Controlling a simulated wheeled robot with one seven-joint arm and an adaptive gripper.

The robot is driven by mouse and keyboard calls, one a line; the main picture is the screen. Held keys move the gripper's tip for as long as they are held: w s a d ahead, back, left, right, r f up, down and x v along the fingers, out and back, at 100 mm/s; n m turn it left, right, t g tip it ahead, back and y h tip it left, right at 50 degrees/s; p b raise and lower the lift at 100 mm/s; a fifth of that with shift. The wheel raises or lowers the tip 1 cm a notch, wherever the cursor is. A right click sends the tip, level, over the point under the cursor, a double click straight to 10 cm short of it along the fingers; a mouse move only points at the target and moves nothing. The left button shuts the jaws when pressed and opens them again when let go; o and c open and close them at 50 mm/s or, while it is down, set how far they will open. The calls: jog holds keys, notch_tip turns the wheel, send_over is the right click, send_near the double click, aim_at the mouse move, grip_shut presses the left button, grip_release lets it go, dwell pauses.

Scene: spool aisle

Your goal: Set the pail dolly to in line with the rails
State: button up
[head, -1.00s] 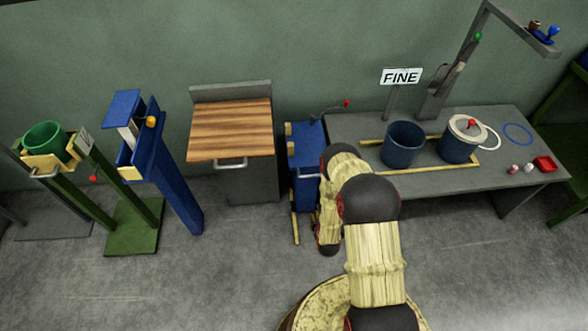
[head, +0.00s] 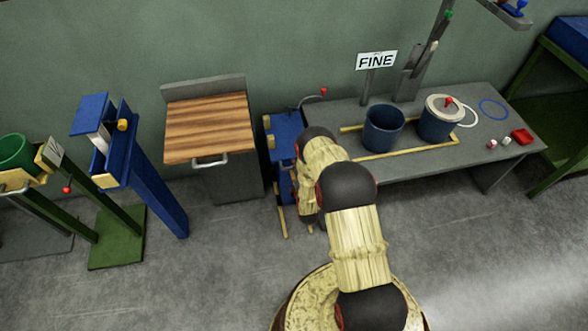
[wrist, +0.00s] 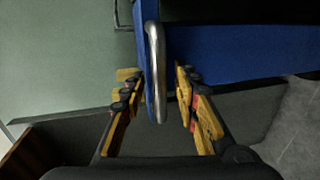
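The pail dolly, as I take it, is the blue cart (head: 286,128) between the wood-topped cabinet and the grey table. My arm hides its lower front in the head view. Yellow rails (head: 283,222) show on the floor at its foot, partly hidden. In the wrist view the blue body (wrist: 235,52) fills the upper right, with an upright metal bar handle (wrist: 156,72) on it. My gripper (wrist: 158,80) is open, one finger on each side of the handle, with a gap on both sides. The gripper is hidden behind my arm in the head view.
The wood-topped cabinet (head: 232,185) stands close on the left. The grey table (head: 470,161) on the right holds a blue pail (head: 383,132), a lidded pail (head: 435,126) and a yellow frame (head: 408,153). A blue stand (head: 150,185) is further left. Floor in front is clear.

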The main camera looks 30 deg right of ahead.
jog(key=shift+w+d, duration=0.1)
jog(key=shift+w, duration=0.15)
jog(key=shift+c, duration=0.5)
grip_shut()
dwell(0.4)
